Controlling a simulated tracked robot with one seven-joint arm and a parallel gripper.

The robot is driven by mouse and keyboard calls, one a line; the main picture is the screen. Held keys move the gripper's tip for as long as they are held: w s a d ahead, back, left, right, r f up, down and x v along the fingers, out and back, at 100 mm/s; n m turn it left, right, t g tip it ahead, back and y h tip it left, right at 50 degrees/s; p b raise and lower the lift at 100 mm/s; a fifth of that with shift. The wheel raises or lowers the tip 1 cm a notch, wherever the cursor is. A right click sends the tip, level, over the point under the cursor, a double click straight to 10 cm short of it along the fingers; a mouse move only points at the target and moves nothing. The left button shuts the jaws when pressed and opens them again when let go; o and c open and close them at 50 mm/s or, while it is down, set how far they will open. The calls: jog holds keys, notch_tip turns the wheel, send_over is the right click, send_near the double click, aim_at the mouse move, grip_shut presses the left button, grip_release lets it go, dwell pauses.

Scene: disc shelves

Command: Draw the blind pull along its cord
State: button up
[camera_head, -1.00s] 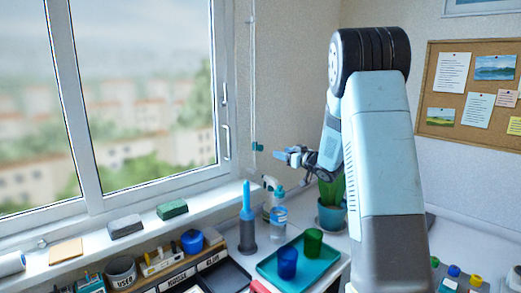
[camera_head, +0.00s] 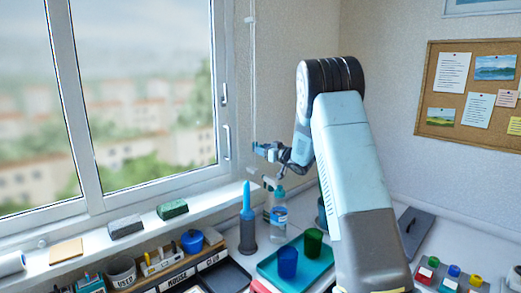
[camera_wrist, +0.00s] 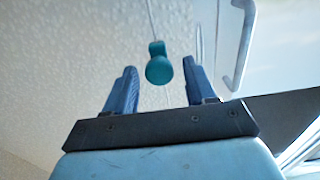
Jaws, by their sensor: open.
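The blind pull (camera_wrist: 159,68) is a small teal knob with a narrower teal top, hanging on a thin pale cord (camera_wrist: 152,20). In the wrist view it shows between my two blue fingertips, with a gap on each side. I cannot tell whether it is just beyond the tips or between them. My gripper (camera_wrist: 158,75) is open and empty. In the head view my gripper (camera_head: 262,150) is at the cord beside the window frame and hides the pull. The cord (camera_head: 252,70) runs down the wall from above.
A spray bottle (camera_head: 278,212) and a blue-tipped bottle (camera_head: 247,220) stand below my gripper. A teal tray (camera_head: 268,266) holds a blue cup (camera_head: 288,262) and a green cup (camera_head: 313,241). The window handle (camera_wrist: 246,45) is close on the right in the wrist view.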

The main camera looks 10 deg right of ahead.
jog(key=shift+x, duration=1)
jog(key=shift+c, duration=0.4)
grip_shut()
jog(key=shift+d, duration=0.1)
